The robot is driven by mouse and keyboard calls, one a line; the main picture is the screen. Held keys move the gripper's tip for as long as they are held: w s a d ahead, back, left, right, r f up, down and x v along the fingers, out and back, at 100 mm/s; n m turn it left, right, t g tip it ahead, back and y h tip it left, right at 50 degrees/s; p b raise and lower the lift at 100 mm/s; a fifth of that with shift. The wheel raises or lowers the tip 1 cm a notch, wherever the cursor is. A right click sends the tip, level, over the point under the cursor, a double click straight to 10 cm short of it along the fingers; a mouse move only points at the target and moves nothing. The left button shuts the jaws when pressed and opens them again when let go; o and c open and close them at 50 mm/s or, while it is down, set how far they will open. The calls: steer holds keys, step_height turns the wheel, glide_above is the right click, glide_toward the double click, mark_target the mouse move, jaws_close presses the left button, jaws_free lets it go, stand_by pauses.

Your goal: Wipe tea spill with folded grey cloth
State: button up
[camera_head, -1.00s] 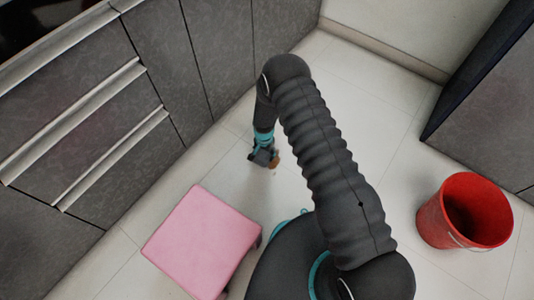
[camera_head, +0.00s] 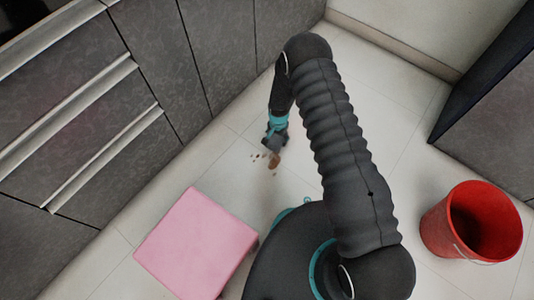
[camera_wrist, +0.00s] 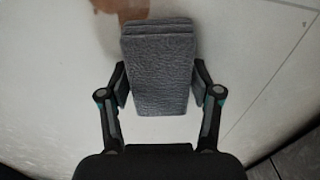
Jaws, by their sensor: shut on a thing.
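A folded grey cloth (camera_wrist: 158,48) shows in the wrist view as a thick rectangular pad. My gripper (camera_wrist: 160,86) is shut on it, with one finger at each long side. A brown tea spill (camera_wrist: 133,8) shows at the top edge of the wrist view, beside and beyond the cloth's far end. In the head view my gripper (camera_head: 273,142) is low over the floor, close beside the spill (camera_head: 274,160), with small drops scattered to its left. I cannot clearly make out the cloth there, nor tell whether it touches the floor.
A pink stool (camera_head: 196,243) stands on the floor at the lower left. A red bucket (camera_head: 438,228) stands at the right. Grey cabinets (camera_head: 150,60) line the left side. The pale tiles (camera_head: 225,165) around the spill are clear.

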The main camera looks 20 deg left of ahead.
step_height(320, 180, up, 3)
steer(key=shift+s+a+r+p, duration=0.1)
steer(key=shift+p, duration=0.2)
steer(key=shift+r+p, duration=1.1)
steer(key=shift+r, duration=1.4)
